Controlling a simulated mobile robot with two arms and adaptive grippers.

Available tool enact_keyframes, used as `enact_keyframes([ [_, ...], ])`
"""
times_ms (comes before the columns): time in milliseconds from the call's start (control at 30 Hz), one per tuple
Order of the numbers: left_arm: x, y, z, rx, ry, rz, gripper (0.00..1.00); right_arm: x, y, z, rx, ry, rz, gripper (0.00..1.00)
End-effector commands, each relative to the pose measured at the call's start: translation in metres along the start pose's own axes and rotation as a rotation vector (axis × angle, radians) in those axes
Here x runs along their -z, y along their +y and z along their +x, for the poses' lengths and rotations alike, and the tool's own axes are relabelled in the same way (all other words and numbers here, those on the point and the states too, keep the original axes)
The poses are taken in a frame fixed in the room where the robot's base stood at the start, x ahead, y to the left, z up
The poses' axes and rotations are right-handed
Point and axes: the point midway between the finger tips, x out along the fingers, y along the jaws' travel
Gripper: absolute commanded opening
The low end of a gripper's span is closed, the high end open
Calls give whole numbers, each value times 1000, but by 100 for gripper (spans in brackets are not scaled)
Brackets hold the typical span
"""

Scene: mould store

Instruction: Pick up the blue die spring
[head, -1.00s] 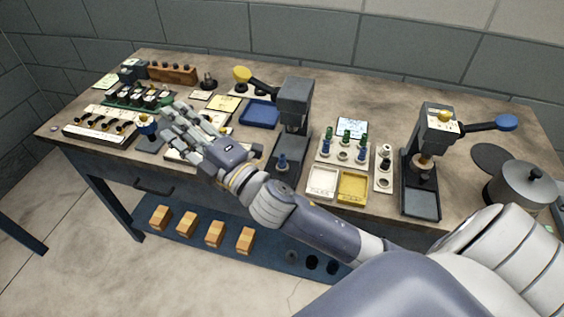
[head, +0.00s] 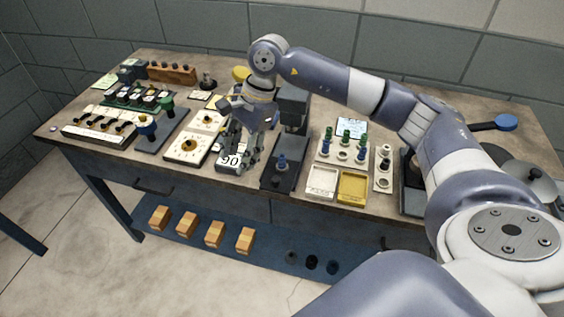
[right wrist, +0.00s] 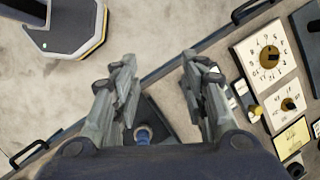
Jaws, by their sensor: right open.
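A small blue spring (head: 281,162) stands upright on the dark base of the middle press (head: 283,178). In the right wrist view a blue piece with a grey round top (right wrist: 143,136) shows low between the fingers, on a dark plate; it looks like the same spring, partly hidden by the gripper body. More blue springs (head: 343,153) stand in the white rack with green ones. My right gripper (head: 241,168) points down, open and empty, just left of the middle press; its fingers (right wrist: 158,64) are spread in the wrist view. My left gripper is out of view.
A dial board (head: 187,148) lies to the left. White (head: 321,182) and yellow (head: 352,187) trays are right of the middle press.

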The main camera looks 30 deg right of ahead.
Motion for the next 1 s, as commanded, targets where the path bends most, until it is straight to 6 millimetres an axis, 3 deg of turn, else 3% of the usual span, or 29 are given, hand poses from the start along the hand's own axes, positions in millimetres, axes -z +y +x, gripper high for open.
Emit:
enact_keyframes([
  [33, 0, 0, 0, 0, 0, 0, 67, 27, 2, -16, -21, 90, -2, 40],
  [100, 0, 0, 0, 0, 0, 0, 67, 56, 9, -34, -59, 193, -2, 40],
  [200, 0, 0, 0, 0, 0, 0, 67, 84, 17, -54, -102, 287, 6, 40],
  [300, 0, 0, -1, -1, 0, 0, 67, 97, 22, -62, -127, 331, 12, 40],
  [767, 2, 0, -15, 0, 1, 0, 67, 116, 30, -13, -132, 337, 13, 40],
  [1000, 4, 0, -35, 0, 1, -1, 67, 123, 35, 12, -136, 336, 14, 40],
])
